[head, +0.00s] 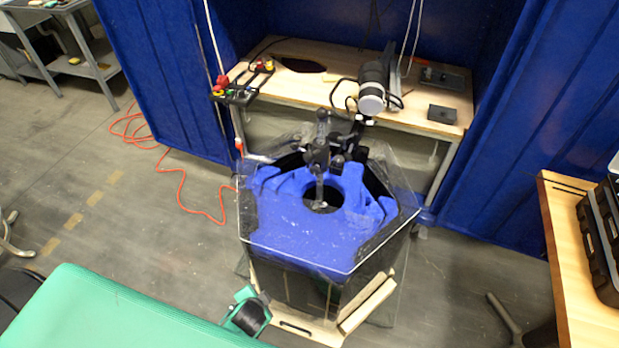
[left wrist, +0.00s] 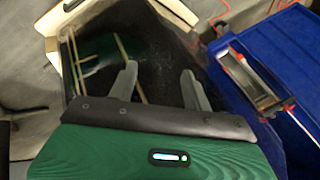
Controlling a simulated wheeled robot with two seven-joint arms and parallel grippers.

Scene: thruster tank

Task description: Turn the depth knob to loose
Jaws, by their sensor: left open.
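The tank (head: 300,232) stands in the middle of the head view, with clear walls and a blue foam top. A black clamp assembly (head: 318,155) with an upright shaft stands over the round hole in the foam. A small dark round part on its right side (head: 338,160) could be the depth knob, but it is too small to be sure. My left gripper shows in the left wrist view (left wrist: 159,75), its two grey fingers apart and empty, facing the tank's dark side. The knob cannot be made out there. My right gripper is out of view.
A wooden bench (head: 420,115) behind the tank holds a grey-and-black cylinder (head: 372,90) and a connector block (head: 243,90). Blue partitions (head: 155,70) flank it. An orange cable (head: 180,185) lies on the floor at left. A wooden table (head: 580,280) stands at right.

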